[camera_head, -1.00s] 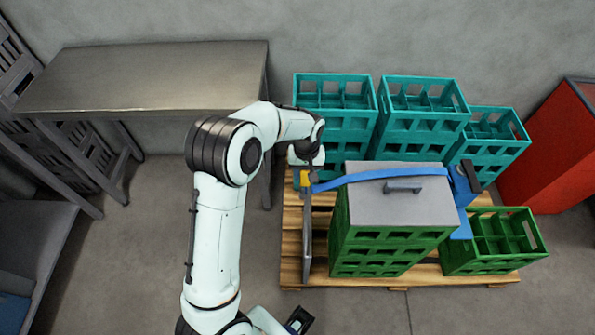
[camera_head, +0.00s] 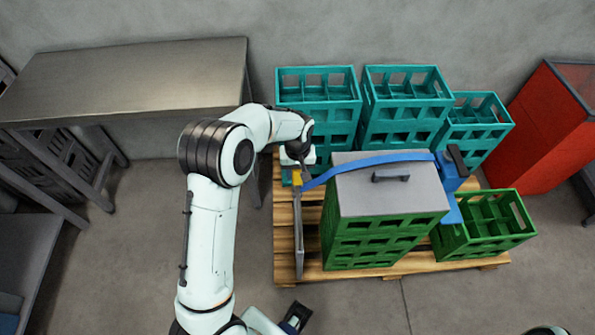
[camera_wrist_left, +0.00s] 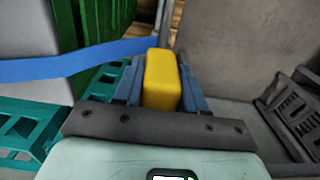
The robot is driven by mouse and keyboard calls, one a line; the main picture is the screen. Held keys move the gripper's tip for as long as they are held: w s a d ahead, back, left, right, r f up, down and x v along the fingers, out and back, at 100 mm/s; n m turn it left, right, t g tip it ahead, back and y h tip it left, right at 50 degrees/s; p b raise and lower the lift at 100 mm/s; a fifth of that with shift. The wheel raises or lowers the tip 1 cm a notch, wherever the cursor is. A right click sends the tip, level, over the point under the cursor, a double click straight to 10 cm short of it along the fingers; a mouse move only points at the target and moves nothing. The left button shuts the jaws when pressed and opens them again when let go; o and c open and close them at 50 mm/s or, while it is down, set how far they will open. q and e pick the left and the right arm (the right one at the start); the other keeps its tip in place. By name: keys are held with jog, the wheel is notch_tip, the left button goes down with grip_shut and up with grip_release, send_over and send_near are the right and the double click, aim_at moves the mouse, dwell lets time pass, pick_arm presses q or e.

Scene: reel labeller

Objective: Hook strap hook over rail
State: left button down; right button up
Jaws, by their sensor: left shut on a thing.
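My left gripper (camera_head: 298,178) is shut on the yellow strap hook (camera_head: 297,177). In the left wrist view the hook (camera_wrist_left: 162,80) is a yellow block between the two blue-grey fingers. A blue strap (camera_head: 375,161) runs from the hook across the grey lid to a blue ratchet piece (camera_head: 452,180) on the right. The rail (camera_head: 299,240) appears to be the grey upright bar along the pallet's left side. The hook is at its far end; I cannot tell whether they touch.
The grey lid (camera_head: 385,190) with a dark handle covers a stack of green crates (camera_head: 370,245) on a wooden pallet (camera_head: 400,272). Teal crates (camera_head: 318,90) stand behind. A green crate (camera_head: 487,240) is at right. A steel table (camera_head: 130,80) stands left, a red cabinet (camera_head: 545,130) right.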

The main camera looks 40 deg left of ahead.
pick_arm(q)
jog(key=c, duration=0.6)
grip_release()
jog(key=shift+o, duration=0.2)
notch_tip(320, 180, up, 13)
jog(key=p, duration=0.1)
jog(key=shift+r, duration=0.2)
